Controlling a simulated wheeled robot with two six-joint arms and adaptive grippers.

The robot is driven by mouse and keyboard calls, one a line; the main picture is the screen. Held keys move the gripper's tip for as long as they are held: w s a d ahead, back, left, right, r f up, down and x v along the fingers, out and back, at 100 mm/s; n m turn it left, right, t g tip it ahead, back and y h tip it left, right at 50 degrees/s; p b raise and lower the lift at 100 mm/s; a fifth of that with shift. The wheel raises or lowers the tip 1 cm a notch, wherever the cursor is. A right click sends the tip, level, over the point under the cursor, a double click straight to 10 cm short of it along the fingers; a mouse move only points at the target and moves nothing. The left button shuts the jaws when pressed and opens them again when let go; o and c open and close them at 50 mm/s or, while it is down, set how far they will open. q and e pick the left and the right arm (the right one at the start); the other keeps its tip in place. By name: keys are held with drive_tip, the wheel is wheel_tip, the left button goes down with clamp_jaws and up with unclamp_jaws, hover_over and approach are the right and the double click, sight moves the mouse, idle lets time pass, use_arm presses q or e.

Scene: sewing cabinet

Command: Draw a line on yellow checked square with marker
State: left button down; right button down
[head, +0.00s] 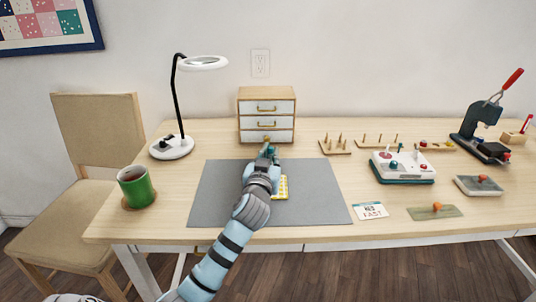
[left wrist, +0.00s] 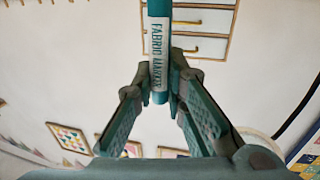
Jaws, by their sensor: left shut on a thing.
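My left gripper (head: 267,154) is over the grey mat, in front of the small drawer cabinet. It is shut on a teal marker (left wrist: 159,50) with a white "FABRIC MARKER" label, which shows clearly in the left wrist view. In the head view the marker is hard to tell apart from the fingers. The yellow checked square (head: 282,188) lies on the grey mat (head: 220,195). My left forearm and wrist hide much of it, and only its right part shows. I cannot tell where the marker's tip is relative to the square. My right gripper is not in view.
The drawer cabinet (head: 267,116) stands behind the mat. A lamp (head: 172,146) and green mug (head: 136,187) are at left. Peg boards (head: 334,147), a white-topped device (head: 402,166), a card (head: 370,212) and a press (head: 480,130) are at right. The mat's right side is clear.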

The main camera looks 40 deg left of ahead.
use_arm(q)
drive_tip(key=shift+w+d, duration=0.1)
drive_tip(key=shift+d, duration=0.1)
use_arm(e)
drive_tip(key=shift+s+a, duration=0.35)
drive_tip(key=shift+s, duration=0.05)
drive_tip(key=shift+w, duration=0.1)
use_arm(q)
drive_tip(key=shift+w+d, duration=0.35)
drive_tip(key=shift+d, duration=0.05)
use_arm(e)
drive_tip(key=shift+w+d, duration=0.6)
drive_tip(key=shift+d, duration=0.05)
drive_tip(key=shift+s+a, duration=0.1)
use_arm(q)
drive_tip(key=shift+w+d, duration=0.55)
drive_tip(key=shift+d, duration=0.25)
